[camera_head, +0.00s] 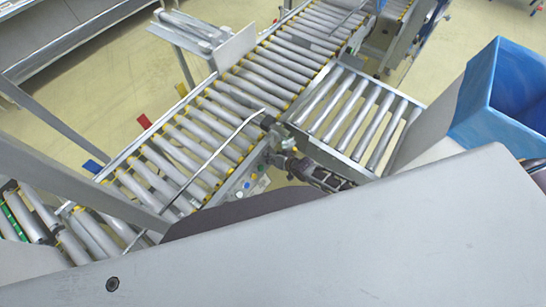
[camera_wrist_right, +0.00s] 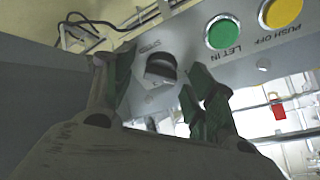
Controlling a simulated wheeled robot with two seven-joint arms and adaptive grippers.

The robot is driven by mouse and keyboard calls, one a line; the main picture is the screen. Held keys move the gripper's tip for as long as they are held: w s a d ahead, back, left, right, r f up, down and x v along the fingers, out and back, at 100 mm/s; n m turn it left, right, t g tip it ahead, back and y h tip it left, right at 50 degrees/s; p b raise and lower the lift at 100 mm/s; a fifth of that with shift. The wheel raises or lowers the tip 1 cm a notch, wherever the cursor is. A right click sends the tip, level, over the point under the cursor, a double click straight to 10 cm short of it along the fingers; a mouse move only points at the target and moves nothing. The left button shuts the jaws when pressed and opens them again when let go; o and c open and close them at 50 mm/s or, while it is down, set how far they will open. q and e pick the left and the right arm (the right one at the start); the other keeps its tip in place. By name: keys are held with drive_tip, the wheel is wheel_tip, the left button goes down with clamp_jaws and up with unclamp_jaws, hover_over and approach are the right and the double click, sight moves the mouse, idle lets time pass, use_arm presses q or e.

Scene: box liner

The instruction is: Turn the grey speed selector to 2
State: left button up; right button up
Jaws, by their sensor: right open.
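The grey speed selector (camera_wrist_right: 160,68) is a dark round knob with a raised grip on a grey control panel, under small lettering, in the right wrist view. My right gripper (camera_wrist_right: 160,75) is open, and its two green-padded fingers stand on either side of the knob. I cannot tell whether they touch it. The number it points to is too small to read. In the head view my right gripper (camera_head: 282,160) is at the side of the conveyor by the control panel (camera_head: 248,182); the knob cannot be made out there. My left gripper is not in view.
A green LET IN button (camera_wrist_right: 222,32) and a yellow PUSH OFF button (camera_wrist_right: 281,11) sit right of the selector. A roller conveyor (camera_head: 215,120) runs diagonally, with a side roller section (camera_head: 355,115) leading toward a blue-lined box (camera_head: 490,95). A red tag (camera_wrist_right: 278,111) hangs beyond the panel.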

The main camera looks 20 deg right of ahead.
drive_tip(key=shift+w+a+f, duration=0.1)
drive_tip(key=shift+w+f, duration=0.05)
drive_tip(key=shift+w, duration=0.05)
drive_tip(key=c, duration=1)
